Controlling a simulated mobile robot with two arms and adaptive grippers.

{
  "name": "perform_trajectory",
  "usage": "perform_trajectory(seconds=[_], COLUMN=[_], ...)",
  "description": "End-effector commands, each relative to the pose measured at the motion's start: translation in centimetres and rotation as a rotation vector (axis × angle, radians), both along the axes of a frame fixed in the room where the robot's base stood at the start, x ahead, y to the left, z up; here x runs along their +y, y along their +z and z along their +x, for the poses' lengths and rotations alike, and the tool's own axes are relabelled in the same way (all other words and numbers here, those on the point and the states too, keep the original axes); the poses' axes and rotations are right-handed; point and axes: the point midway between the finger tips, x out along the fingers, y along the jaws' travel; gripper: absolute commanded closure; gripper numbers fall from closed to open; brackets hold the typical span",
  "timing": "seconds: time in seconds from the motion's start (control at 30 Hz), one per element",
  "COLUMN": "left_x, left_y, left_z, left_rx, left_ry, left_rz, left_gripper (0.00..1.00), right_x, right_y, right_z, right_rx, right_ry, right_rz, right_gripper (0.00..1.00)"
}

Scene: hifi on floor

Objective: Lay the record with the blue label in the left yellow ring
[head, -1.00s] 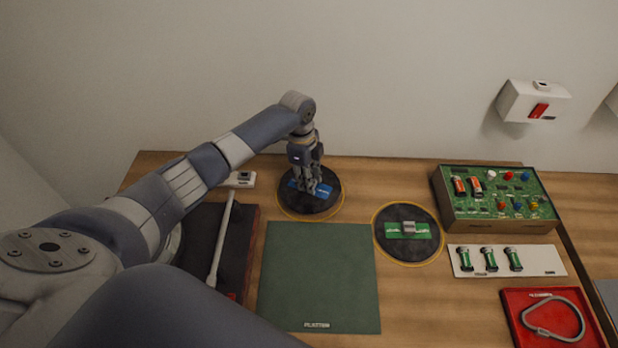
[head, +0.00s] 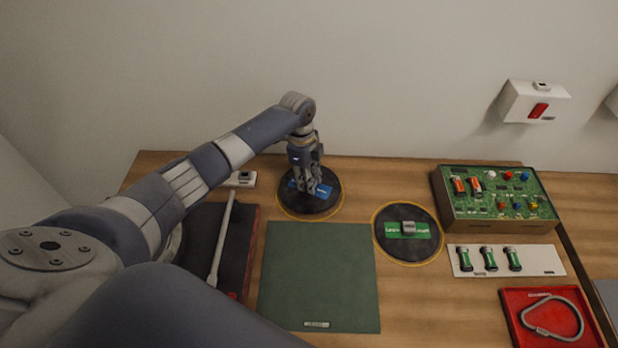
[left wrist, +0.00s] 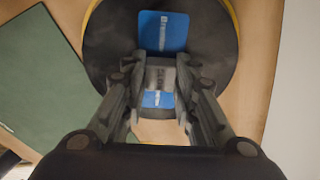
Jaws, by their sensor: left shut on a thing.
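The record with the blue label (head: 329,204) lies flat within the left yellow ring (head: 284,211) on the wooden table. It also shows in the left wrist view (left wrist: 220,45), with the ring's edge (left wrist: 236,18) around it. My left gripper (head: 312,190) points down over its middle. In the left wrist view its two fingers (left wrist: 160,105) are shut on a grey block at the record's centre. A second record, with a green label (head: 401,249) and a grey block at its centre, lies in the right yellow ring (head: 377,240). My right gripper does not show.
A green mat (head: 320,275) lies in front. A turntable (head: 247,250) with a pale tonearm (head: 222,238) stands at left, under my arm. A circuit-board box (head: 497,226), a white strip (head: 541,262) with green cylinders and a red tray (head: 520,325) are at right. The wall is behind.

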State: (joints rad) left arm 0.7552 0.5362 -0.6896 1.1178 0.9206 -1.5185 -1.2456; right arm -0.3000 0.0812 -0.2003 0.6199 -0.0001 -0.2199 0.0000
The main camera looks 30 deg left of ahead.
Motion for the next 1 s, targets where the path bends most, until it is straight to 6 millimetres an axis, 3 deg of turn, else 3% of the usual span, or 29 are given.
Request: perform_trajectory(seconds=[1.0], left_x=[-0.06], left_y=[-0.56], left_z=[0.02], left_rx=[0.000], left_ry=[-0.001], left_rz=[-0.001], left_gripper=[0.99], right_x=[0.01], right_y=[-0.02], right_z=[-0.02], right_rx=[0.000], right_ry=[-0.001], right_rz=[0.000], right_gripper=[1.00])
